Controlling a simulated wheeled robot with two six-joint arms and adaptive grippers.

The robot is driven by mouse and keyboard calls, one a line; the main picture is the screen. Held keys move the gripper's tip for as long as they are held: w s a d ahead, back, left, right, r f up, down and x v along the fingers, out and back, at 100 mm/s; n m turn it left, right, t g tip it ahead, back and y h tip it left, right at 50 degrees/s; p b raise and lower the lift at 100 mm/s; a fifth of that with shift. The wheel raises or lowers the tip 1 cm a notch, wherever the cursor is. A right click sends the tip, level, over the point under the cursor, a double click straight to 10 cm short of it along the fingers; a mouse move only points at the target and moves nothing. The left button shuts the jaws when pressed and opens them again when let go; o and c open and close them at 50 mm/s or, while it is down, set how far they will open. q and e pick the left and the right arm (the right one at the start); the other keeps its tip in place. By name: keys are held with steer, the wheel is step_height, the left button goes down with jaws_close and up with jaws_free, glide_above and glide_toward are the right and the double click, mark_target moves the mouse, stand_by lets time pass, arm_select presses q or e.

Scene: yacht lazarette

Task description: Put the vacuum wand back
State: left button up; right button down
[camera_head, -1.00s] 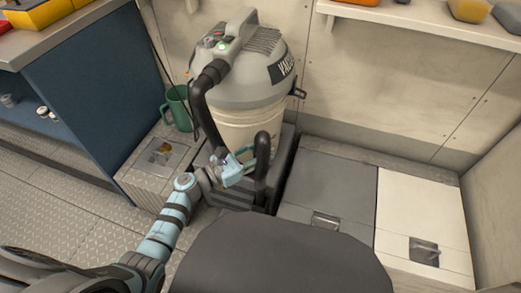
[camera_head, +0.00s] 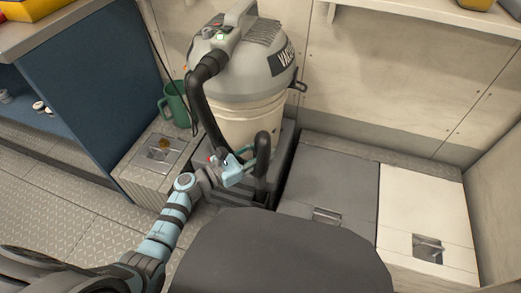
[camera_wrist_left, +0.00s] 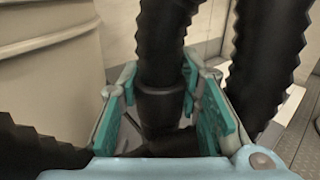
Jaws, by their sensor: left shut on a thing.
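The grey and cream shop vacuum (camera_head: 240,105) stands upright at the back, with a lit green light on its lid. Its black ribbed hose (camera_head: 204,100) runs down from the lid to my left gripper (camera_head: 235,168), and a black loop stands just right of the gripper. In the left wrist view, the teal fingers of this gripper (camera_wrist_left: 163,112) are shut around a smooth black cuff, the vacuum wand (camera_wrist_left: 163,105), with ribbed hose above it. The wand's lower end is dark and mostly hidden. My right gripper is not in view.
A dark grey base (camera_head: 240,193) lies under the vacuum. A green jug (camera_head: 177,105) stands on a locker to its left. Grey (camera_head: 330,185) and white (camera_head: 424,210) hatch lids lie to the right. A blue cabinet (camera_head: 85,90) stands left, and a shelf (camera_head: 430,12) runs above right.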

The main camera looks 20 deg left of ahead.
arm_select(q)
steer(key=o, duration=1.2)
